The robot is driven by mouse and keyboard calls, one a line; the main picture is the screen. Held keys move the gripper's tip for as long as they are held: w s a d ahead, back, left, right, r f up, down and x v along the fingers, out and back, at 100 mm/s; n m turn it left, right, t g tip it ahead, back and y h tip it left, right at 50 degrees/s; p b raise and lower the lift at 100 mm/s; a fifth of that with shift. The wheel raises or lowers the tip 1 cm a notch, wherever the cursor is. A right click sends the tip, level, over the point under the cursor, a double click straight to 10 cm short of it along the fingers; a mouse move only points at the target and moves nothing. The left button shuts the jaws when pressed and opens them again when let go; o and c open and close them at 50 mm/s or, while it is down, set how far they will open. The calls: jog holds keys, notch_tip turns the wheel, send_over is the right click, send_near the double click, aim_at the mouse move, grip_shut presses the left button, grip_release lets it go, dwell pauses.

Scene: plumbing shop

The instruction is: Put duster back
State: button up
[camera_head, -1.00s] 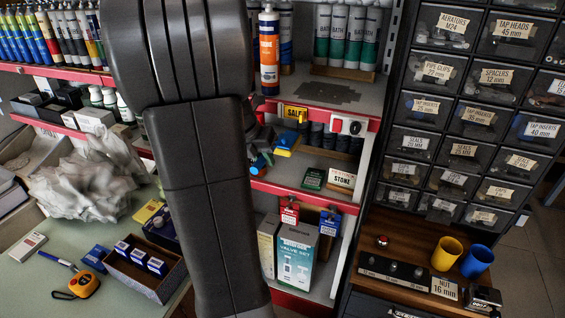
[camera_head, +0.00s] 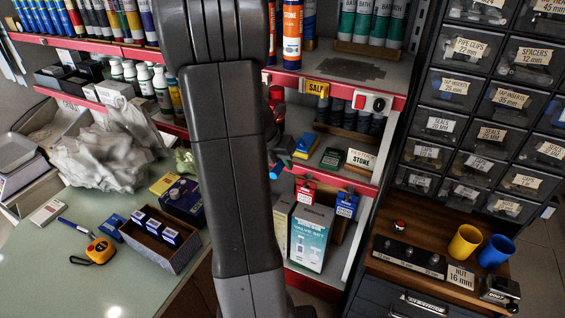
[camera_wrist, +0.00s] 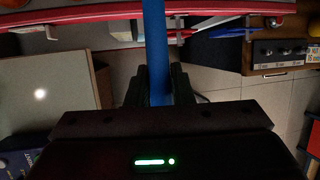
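In the wrist view, a straight blue handle (camera_wrist: 156,50), which looks like the duster's, runs from the top edge down between the two dark fingers of my gripper (camera_wrist: 159,85). The fingers sit close against both sides of it, so my gripper appears shut on it. The duster's head is out of view.
Red-edged shelves (camera_head: 336,85) hold tubes and boxes, including a valve set box (camera_head: 312,240). At left, a counter (camera_head: 60,290) carries a tape measure (camera_head: 98,250) and crumpled sheeting (camera_head: 105,155). At right, yellow (camera_head: 464,242) and blue (camera_head: 496,251) cups stand below small drawers.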

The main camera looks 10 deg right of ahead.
jog(key=o, duration=0.3)
jog(key=shift+o, duration=0.2)
jog(key=p+v, duration=0.2)
jog(key=v, duration=1)
